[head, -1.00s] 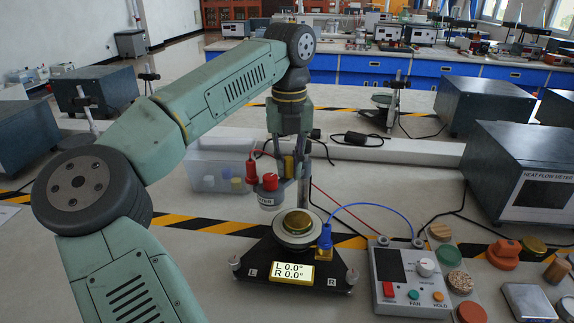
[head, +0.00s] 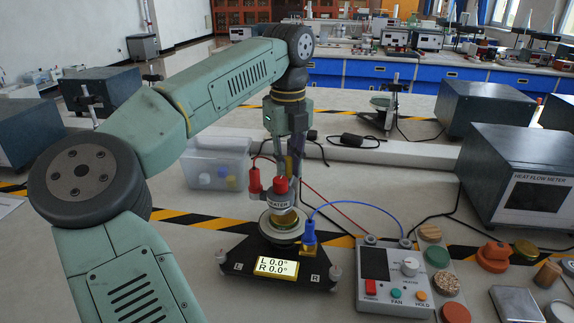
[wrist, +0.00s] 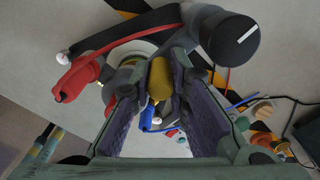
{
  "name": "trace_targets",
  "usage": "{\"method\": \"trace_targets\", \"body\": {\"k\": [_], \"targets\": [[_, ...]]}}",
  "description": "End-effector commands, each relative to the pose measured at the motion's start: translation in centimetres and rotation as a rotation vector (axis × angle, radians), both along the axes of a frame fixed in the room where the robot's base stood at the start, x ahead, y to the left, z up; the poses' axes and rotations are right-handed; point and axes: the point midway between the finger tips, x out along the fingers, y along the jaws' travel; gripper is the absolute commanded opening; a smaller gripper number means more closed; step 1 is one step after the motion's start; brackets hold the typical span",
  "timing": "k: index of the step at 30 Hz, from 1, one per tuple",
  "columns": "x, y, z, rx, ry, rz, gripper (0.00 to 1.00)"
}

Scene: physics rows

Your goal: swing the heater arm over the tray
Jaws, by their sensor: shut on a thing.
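The heater (head: 279,193), a grey cylinder with a red top and a partly readable label, hangs over the brass disc (head: 284,217). The disc sits on a round pale tray (head: 274,234) on a black base. The picture does not settle whether heater and disc touch. My gripper (head: 290,160) is at the heater arm, pointing down. In the wrist view my gripper (wrist: 162,100) is shut on a brass-coloured handle (wrist: 161,78) between its pads. A red plug (head: 254,180) stands left of the heater. The link behind the heater is mostly hidden by my gripper.
The base's display (head: 277,266) reads L 0.0°, R 0.0°. A blue plug (head: 309,236) and wire run to the control box (head: 393,277) at right. Several discs and knobs lie beyond it. A clear bin (head: 216,165) stands behind left. The front-left bench is clear.

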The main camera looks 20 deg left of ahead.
Motion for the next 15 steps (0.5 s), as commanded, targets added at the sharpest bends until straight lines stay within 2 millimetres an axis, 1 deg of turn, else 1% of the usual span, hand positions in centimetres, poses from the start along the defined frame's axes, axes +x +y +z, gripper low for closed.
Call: {"method": "trace_targets", "body": {"k": [6,15], "targets": [[0.16,-0.17,0.12,-0.002,-0.006,0.046,0.00],[0.18,-0.20,0.17,-0.002,-0.006,0.070,0.00]]}}
